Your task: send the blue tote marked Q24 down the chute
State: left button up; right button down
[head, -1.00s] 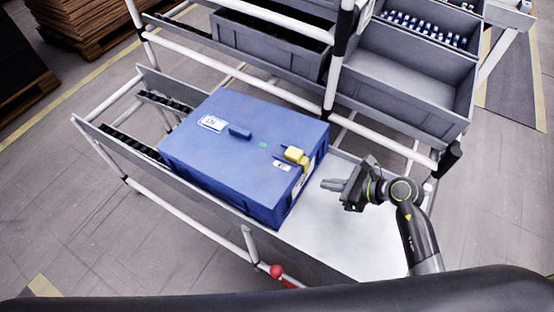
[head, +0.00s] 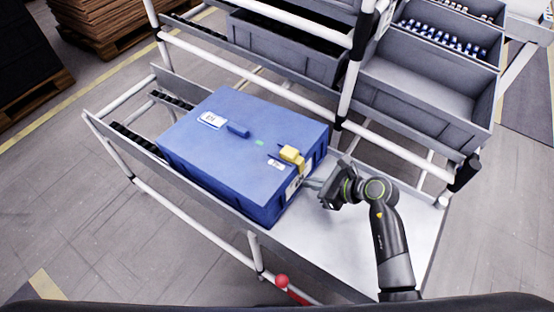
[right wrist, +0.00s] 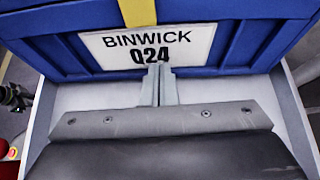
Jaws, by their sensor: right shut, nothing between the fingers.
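The blue tote (head: 245,140) sits on the chute, partly on its white plate (head: 345,245) and partly toward the roller end (head: 135,138). In the right wrist view its end wall (right wrist: 225,72) carries a white label (right wrist: 150,45) reading BINWICK Q24. A yellow latch (head: 291,155) sits on the lid's right edge, and its strap (right wrist: 137,12) hangs above the label. My right gripper (head: 312,184) is shut and empty, its fingertips (right wrist: 159,70) at the label's lower edge. I cannot tell whether they touch the tote. My left gripper is not in view.
A rack with grey bins (head: 415,95) stands behind the chute; one holds several small bottles (head: 445,38). A white rail (head: 390,150) runs close behind my right arm. A red knob (head: 281,281) is at the chute's front side. Pallets (head: 110,35) stand far left.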

aim_at(302, 170)
jog(key=w+a, duration=0.2)
jog(key=a, duration=0.1)
jog(key=w+a, duration=0.1)
jog(key=shift+w+a+r, duration=0.1)
jog(key=shift+a+r, duration=0.25)
jog(key=shift+r, duration=0.15)
jog(key=p+v, duration=0.4)
jog(key=shift+a+r, duration=0.1)
jog(key=shift+r, duration=0.4)
jog(key=shift+p+v, duration=0.95)
jog(key=shift+v, duration=0.3)
jog(key=shift+r, duration=0.1)
jog(key=shift+w, duration=0.1)
